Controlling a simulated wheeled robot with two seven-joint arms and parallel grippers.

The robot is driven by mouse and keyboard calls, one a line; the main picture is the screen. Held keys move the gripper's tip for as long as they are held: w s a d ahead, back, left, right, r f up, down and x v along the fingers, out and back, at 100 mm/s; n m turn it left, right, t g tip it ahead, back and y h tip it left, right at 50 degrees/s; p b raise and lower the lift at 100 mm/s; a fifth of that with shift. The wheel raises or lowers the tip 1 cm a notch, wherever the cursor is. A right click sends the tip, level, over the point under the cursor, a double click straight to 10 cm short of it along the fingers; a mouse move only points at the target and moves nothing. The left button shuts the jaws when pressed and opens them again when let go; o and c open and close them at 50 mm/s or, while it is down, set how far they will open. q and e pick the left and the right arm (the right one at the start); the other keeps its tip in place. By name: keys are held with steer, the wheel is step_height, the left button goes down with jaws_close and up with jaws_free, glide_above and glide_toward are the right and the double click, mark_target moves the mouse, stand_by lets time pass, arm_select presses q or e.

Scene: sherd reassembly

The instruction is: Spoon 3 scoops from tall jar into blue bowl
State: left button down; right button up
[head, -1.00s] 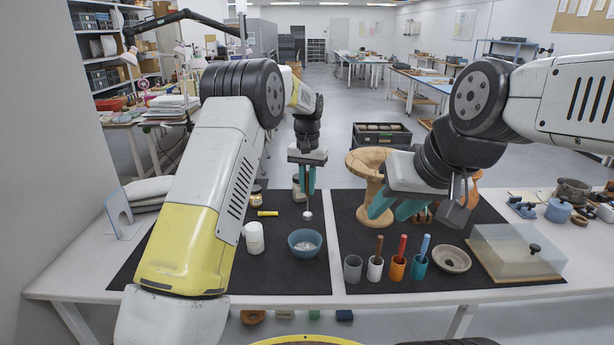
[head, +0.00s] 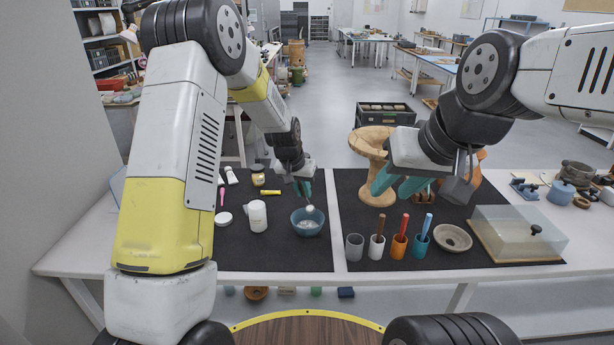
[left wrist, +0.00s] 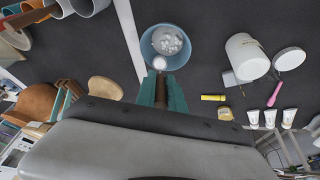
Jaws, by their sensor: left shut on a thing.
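The blue bowl (head: 297,229) stands on the dark mat with white lumps inside; it also shows in the left wrist view (left wrist: 148,42). My left gripper (head: 303,189) is shut on the spoon (head: 309,208). The spoon's pale head (left wrist: 160,62) is over the near part of the bowl in the left wrist view; whether it carries anything is unclear. The tall white jar (head: 257,216) stands left of the bowl, its lid (head: 223,219) lying flat beside it. The jar's contents are hidden. My right gripper (head: 398,185) is open and empty in front of the wooden spool.
Several cups (head: 398,246) holding tools, a shallow stone dish (head: 453,238) and a clear box (head: 515,231) stand to the right. A yellow marker (head: 270,192) and small jar (head: 258,178) lie behind the white jar. The mat in front of the bowl is clear.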

arm_select(q)
steer(key=s+a+f+t+h, duration=0.3)
steer(key=s+f+t+h, duration=0.1)
steer(key=t, duration=0.4)
steer(key=shift+s+a+f+h, duration=0.25)
steer(key=shift+s+f+h, duration=0.15)
steer(key=shift+s+f, duration=0.55)
steer(key=shift+r, duration=0.1)
stand_by(0.3)
